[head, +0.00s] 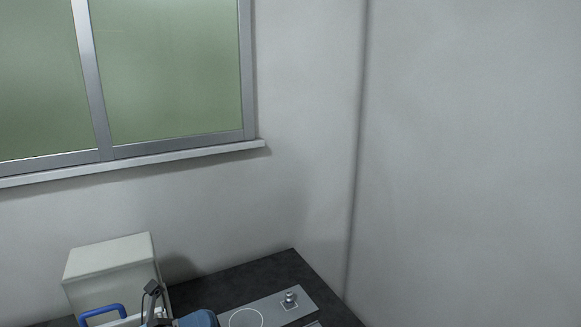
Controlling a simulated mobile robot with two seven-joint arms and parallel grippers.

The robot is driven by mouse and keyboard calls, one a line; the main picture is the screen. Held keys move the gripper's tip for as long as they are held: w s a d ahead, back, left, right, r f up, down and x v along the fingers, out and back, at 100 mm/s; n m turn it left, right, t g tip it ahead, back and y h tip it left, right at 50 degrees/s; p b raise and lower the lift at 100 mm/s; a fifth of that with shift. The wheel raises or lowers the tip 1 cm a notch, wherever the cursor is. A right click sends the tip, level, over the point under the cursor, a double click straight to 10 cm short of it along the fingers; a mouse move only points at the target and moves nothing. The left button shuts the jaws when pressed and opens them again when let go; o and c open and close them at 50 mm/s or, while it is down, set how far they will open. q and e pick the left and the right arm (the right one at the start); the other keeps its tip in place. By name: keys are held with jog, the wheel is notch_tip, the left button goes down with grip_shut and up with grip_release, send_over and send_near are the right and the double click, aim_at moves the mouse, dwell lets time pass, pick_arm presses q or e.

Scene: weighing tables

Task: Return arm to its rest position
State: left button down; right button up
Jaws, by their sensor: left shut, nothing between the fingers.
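My left gripper (158,317) shows only in part at the bottom edge of the head view, in front of the white box and left of the grey plate. It is shut, and I see nothing held in it. A blue rounded part beside it looks like part of my arm. Most of the arm is cut off by the frame's lower edge. My right gripper is not in view.
A white box (110,268) stands at the back left of the dark table (262,273), with a blue handle (100,311) in front. A grey plate (268,309) bears a small metal weight (290,297). Walls and a window (170,70) close off the back.

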pick_arm(q)
jog(key=a+f+n+t+y, duration=0.2)
jog(key=f+n+t+y, duration=0.6)
jog(key=n, duration=0.5)
jog(key=a+f+n+t+y, duration=0.2)
jog(key=f+n+t+y, duration=0.35)
jog(key=f+n, duration=0.6)
jog(key=s+a+f+n+g+y+p, duration=0.1)
jog(key=s+f+n+g+y, duration=0.5)
jog(key=s+f+n, duration=0.7)
notch_tip(320, 180, down, 3)
jog(key=shift+s+a+r+g, duration=0.15)
jog(key=shift+s+a+g, duration=0.2)
jog(key=shift+s+g, duration=0.2)
